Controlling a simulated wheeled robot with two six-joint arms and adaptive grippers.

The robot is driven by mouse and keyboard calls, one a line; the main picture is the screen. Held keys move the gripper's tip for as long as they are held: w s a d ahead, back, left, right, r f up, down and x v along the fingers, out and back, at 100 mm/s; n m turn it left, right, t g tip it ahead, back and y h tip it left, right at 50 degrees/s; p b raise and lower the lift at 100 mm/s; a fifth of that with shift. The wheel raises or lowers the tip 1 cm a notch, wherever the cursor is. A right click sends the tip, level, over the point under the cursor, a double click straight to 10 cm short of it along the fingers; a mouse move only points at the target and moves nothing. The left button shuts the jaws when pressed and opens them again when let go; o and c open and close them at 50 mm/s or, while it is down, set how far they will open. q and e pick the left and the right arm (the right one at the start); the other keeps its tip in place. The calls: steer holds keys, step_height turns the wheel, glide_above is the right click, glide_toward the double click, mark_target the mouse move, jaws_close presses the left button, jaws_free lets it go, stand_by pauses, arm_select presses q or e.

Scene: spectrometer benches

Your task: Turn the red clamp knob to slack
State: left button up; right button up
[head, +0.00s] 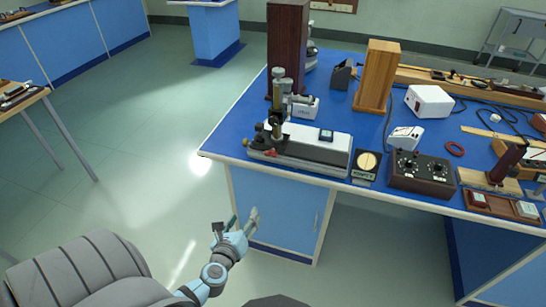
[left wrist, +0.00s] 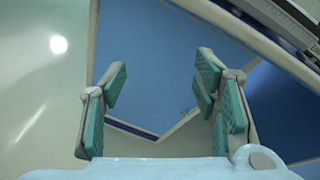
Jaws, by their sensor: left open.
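A small red knob (head: 271,154) shows low on the front left of a grey-and-white bench instrument (head: 310,146) with a brass upright column. My left gripper (head: 244,218) is open and empty, below the bench top and in front of the blue cabinet, apart from the instrument. In the left wrist view its teal-padded fingers (left wrist: 160,85) are spread wide with nothing between them. No red knob shows there. My right gripper is not in view.
The blue bench top (head: 228,132) has its front left corner above my gripper. A round dial labelled box (head: 366,165) and a brown control box (head: 422,172) stand right of the instrument. A tall wooden block (head: 376,77) stands behind. Floor left of the bench is clear.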

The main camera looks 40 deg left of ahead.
mark_target(270, 156)
arm_select(q)
steer(key=w+d+r+m+t, duration=0.1)
steer(key=w+r+m+t, duration=0.15)
steer(key=r, duration=0.35)
steer(key=w+d+r+m+t, duration=0.1)
steer(key=w+r+m, duration=0.1)
steer(key=r+m, duration=0.25)
steer(key=shift+n, duration=0.6)
steer(key=x, duration=0.4)
steer(key=b+x, duration=0.1)
steer(key=x, duration=0.8)
steer(key=shift+a+r, duration=0.25)
steer(key=shift+a, duration=0.1)
steer(key=c, duration=1.2)
